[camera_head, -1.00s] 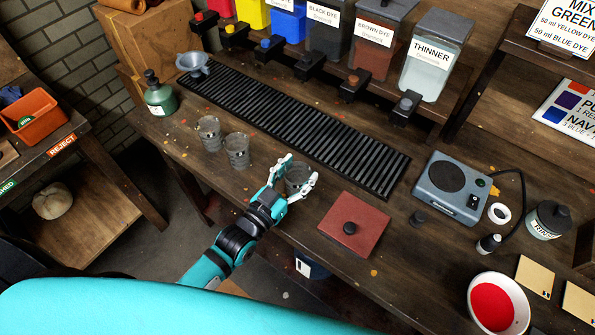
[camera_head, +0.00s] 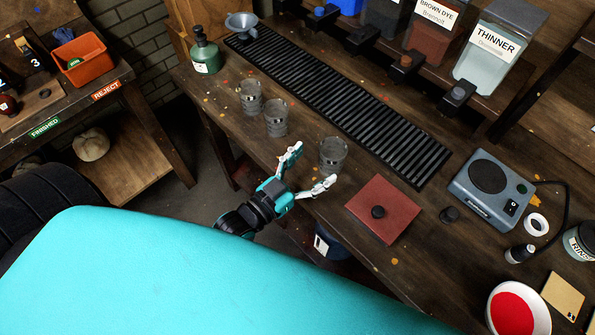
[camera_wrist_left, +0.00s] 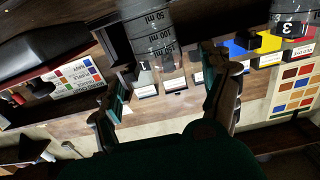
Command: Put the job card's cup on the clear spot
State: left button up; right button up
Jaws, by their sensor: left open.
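Three clear graduated cups stand upright on the bench in the head view: one at the left (camera_head: 250,98), one beside it (camera_head: 276,119), and one farther right (camera_head: 333,154) near the red-brown lidded block (camera_head: 383,209). My left gripper (camera_head: 315,167) is open and empty, its fingertips just short of the right cup on the bench's front side. In the left wrist view the same cup (camera_wrist_left: 150,40), with its ml marks, shows beyond and between the open fingers (camera_wrist_left: 165,95). I cannot tell which spot is the clear one. My right gripper is not in view.
A black ribbed mat (camera_head: 340,105) runs behind the cups. A green bottle (camera_head: 205,52) and funnel (camera_head: 242,25) stand at its left end. Dye containers line the back.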

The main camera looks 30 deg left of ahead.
pick_arm(q)
jog(key=v, duration=0.5)
jog(key=shift+b, duration=0.3)
jog(key=shift+w, duration=0.1)
